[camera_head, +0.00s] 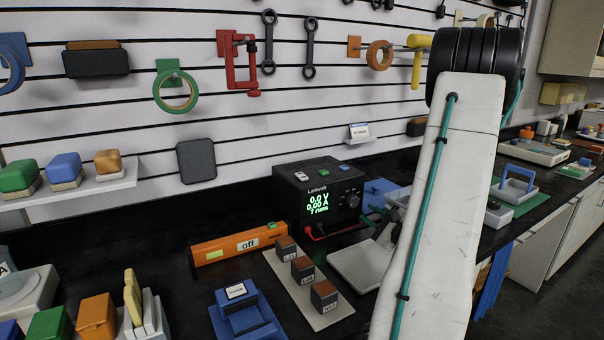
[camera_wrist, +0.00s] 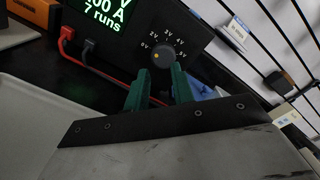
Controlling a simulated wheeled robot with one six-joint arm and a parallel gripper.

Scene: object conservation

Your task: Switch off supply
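The supply (camera_head: 290,207) is a black box on the bench by the wall. Its green display (camera_head: 318,204) reads 0.0 V, 0.00 A and 7 runs. Its round knob (camera_wrist: 162,54) has a dial marked in volts; an orange dot on the knob lies on its left side, toward the 0V mark. My gripper (camera_wrist: 160,76) has its two green fingers apart, with the tips just below and to either side of the knob. I cannot tell whether they touch it. In the head view my arm hides part of the area right of the supply.
White, green and blue buttons (camera_head: 323,172) sit on top of the supply. A red lead (camera_wrist: 93,61) runs from its front. An orange bar labelled "off" (camera_head: 210,251) and a tray with several brown blocks (camera_head: 337,312) lie in front. A pale plate (camera_head: 352,268) lies below my gripper.

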